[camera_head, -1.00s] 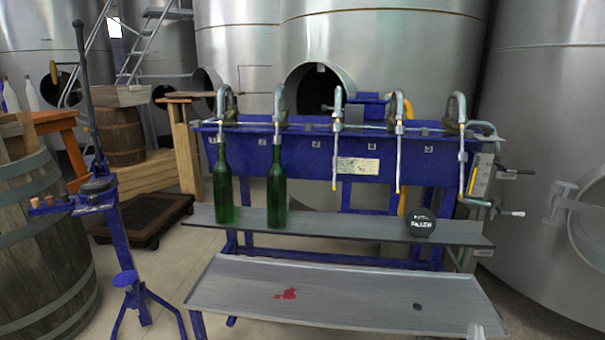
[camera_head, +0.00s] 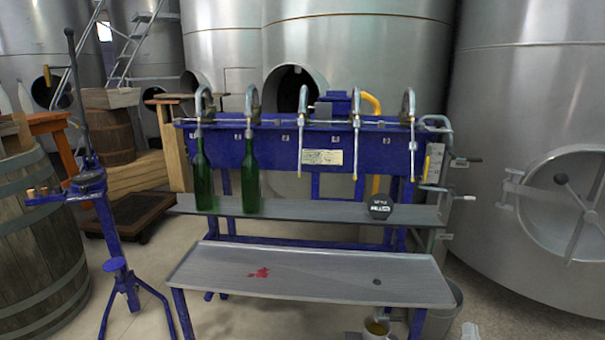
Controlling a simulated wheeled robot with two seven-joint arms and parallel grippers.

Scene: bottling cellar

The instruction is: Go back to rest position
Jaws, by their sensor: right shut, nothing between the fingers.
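Only the tip of my right gripper (camera_head: 470,331) shows, at the bottom edge right of centre in the head view. It is shut and empty, apart from the filling bench. My left gripper is out of view. Two green bottles, the left one (camera_head: 203,182) and the right one (camera_head: 250,182), stand upright on the grey shelf (camera_head: 310,211) under the two left spouts of the blue filler (camera_head: 270,153). A dark round sign (camera_head: 380,207) stands at the shelf's right part.
A lower grey tray (camera_head: 320,278) with a red stain is in front. A grey bucket (camera_head: 442,305) and a cup-like thing (camera_head: 377,328) are below it. A blue corker stand (camera_head: 115,240) and a barrel (camera_head: 35,235) are at left, steel tanks (camera_head: 520,110) behind. Floor shows between corker and bench.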

